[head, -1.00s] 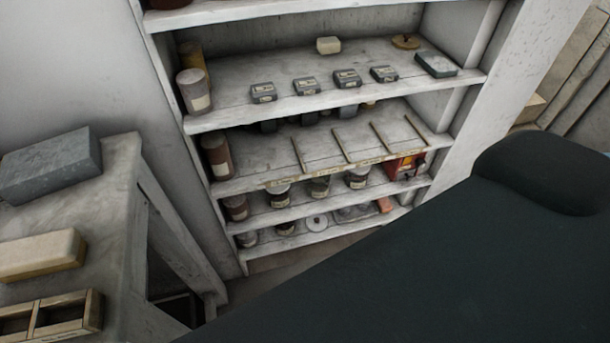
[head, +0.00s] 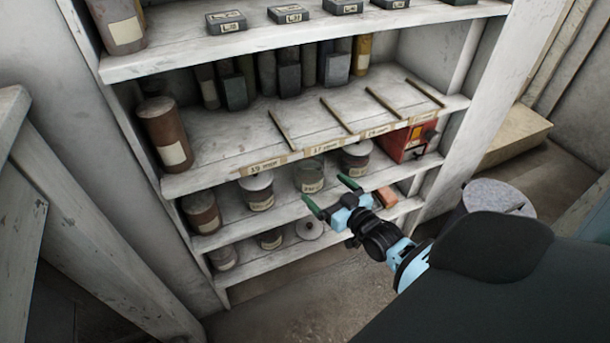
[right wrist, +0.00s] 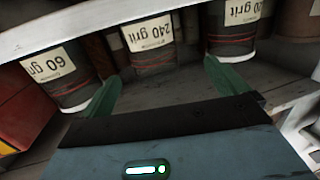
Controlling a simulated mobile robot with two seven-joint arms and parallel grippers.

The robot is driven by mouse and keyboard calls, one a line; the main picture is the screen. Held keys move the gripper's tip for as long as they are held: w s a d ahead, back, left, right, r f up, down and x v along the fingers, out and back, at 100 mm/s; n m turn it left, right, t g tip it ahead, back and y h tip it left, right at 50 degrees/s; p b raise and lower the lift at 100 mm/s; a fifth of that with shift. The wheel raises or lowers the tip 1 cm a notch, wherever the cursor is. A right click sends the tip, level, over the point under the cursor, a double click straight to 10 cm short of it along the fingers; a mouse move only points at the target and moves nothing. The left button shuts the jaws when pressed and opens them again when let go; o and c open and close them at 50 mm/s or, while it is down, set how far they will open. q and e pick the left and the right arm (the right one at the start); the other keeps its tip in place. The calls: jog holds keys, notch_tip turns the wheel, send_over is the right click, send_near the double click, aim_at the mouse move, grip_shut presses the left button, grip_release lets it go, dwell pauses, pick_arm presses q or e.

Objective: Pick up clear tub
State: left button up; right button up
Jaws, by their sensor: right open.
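The clear tub (head: 309,174) stands upright on the shelf below the divided one, a see-through pot with a cream label. It shows upside down in the right wrist view (right wrist: 152,62), where its label reads 240 grit. My right gripper (head: 329,193) is open and empty just in front of the tub, its two green fingers pointing at the shelf. In the right wrist view the tub sits between and beyond the fingertips (right wrist: 168,85), apart from them. My left gripper is out of view.
Lidded jars stand close on both sides of the tub, one at left (head: 258,193) and one at right (head: 356,159). A brown jar (head: 202,212) and a red box (head: 405,143) are farther out. The shelf edge above (head: 285,160) overhangs the tub.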

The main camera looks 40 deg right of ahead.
aim_at(309, 165)
jog(key=shift+w+d+r+t+b, duration=0.2)
jog(key=shift+w+d, duration=0.15)
jog(key=shift+w, duration=0.15)
jog(key=shift+w+d+r+t+b, duration=0.15)
jog(key=shift+w+d, duration=0.15)
jog(key=shift+w, duration=0.2)
jog(key=shift+r, duration=0.1)
jog(key=shift+w+d+b, duration=0.1)
jog(key=shift+w+b, duration=0.9)
jog(key=shift+w, duration=2.9)
jog(key=shift+c, duration=0.5)
jog(key=c, duration=1.1)
jog(key=shift+o, duration=0.2)
jog(key=shift+r, duration=0.1)
